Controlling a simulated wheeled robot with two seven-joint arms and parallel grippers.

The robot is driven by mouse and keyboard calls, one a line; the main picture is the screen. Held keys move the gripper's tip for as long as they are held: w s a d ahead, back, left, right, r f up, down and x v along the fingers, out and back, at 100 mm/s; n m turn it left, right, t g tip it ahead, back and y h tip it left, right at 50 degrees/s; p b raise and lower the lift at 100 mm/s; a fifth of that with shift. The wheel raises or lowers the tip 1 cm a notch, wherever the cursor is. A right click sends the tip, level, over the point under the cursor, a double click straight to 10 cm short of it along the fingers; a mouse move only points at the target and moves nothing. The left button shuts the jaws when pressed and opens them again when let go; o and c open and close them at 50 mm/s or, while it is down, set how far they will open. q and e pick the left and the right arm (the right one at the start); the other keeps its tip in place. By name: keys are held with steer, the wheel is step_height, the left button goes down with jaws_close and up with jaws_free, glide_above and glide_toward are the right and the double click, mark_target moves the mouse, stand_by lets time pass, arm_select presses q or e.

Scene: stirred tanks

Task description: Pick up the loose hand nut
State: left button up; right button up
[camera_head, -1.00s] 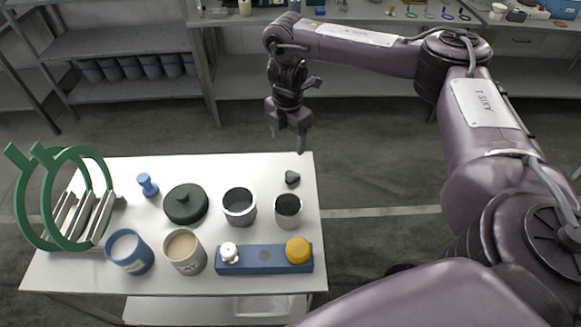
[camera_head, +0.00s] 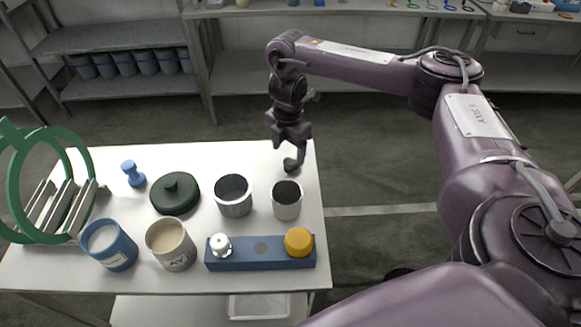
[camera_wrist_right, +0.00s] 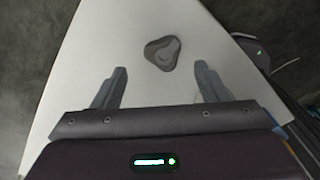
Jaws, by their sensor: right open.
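The loose hand nut is a small dark grey, three-lobed piece lying on the white table (camera_head: 232,153) near its far right corner. In the right wrist view the hand nut (camera_wrist_right: 162,54) lies just beyond the fingertips, between their lines, with bare table around it. My right gripper (camera_head: 294,157) is low over that corner and covers part of the nut in the head view. In the wrist view the right gripper (camera_wrist_right: 162,80) has its two fingers wide apart, with nothing between them. My left gripper is not in view.
A grey cup with dark contents (camera_head: 286,207) and another grey cup (camera_head: 232,205) stand nearest the nut. A dark green lid (camera_head: 175,200), a blue block (camera_head: 259,262) with white and yellow knobs, and a green ring rack (camera_head: 84,150) are farther off.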

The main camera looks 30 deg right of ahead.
mark_target(291, 162)
steer(key=shift+s+d+f, duration=0.1)
steer(key=shift+f, duration=0.4)
steer(key=shift+s+d+f, duration=0.1)
steer(key=shift+f, duration=1.5)
steer(key=shift+c, duration=0.5)
steer(key=c, duration=1)
